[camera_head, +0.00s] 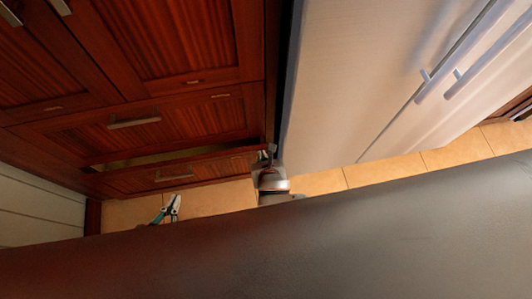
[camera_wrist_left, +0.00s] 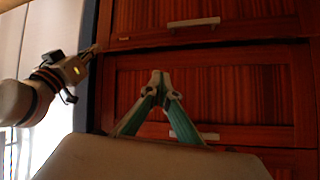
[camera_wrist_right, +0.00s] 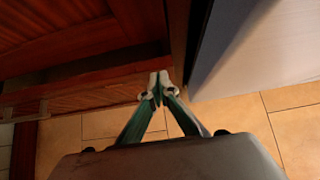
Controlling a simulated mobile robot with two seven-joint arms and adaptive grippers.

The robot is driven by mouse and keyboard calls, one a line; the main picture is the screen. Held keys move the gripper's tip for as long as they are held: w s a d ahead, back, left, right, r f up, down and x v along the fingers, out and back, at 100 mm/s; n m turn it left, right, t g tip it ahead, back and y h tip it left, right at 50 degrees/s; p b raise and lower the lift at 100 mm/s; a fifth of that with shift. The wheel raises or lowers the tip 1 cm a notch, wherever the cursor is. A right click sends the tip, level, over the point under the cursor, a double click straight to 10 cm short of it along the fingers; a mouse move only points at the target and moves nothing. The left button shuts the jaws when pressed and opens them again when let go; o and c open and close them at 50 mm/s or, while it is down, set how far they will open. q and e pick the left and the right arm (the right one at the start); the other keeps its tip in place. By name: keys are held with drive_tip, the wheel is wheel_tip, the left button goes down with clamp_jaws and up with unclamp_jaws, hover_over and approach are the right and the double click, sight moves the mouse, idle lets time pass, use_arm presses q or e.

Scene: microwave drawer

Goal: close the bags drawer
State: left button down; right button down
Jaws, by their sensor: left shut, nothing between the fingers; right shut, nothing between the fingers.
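The low drawer (camera_head: 213,167) of the wooden cabinet stands partly open, with a dark gap behind its front and a metal handle (camera_head: 172,178). No label shows, so the name bags drawer cannot be checked. Its front also shows in the right wrist view (camera_wrist_right: 95,98). My right gripper (camera_head: 268,152) is shut and empty at the right end of that front; its closed tips (camera_wrist_right: 159,80) lie close to it, contact unclear. My left gripper (camera_head: 174,200) is shut and empty, lower down before the drawer; its teal fingers (camera_wrist_left: 160,82) meet in the left wrist view.
A closed drawer (camera_head: 135,122) lies above the open one. A large white fridge (camera_head: 350,80) stands right beside the cabinet, close to my right gripper. The tiled floor (camera_head: 405,167) is clear.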

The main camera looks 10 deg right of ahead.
sight(260, 147)
use_arm(q)
drive_tip(key=shift+w+d, duration=0.1)
drive_tip(key=shift+d, duration=0.05)
use_arm(e)
drive_tip(key=shift+w+r, duration=0.1)
drive_tip(key=shift+w+r+p, duration=0.2)
drive_tip(key=shift+w+p, duration=0.15)
drive_tip(key=shift+w, duration=0.8)
drive_tip(key=shift+w+f, duration=0.1)
drive_tip(key=shift+w, duration=0.15)
use_arm(q)
drive_tip(key=shift+a+f, duration=0.1)
drive_tip(key=shift+a, duration=0.15)
use_arm(e)
drive_tip(key=shift+f, duration=0.15)
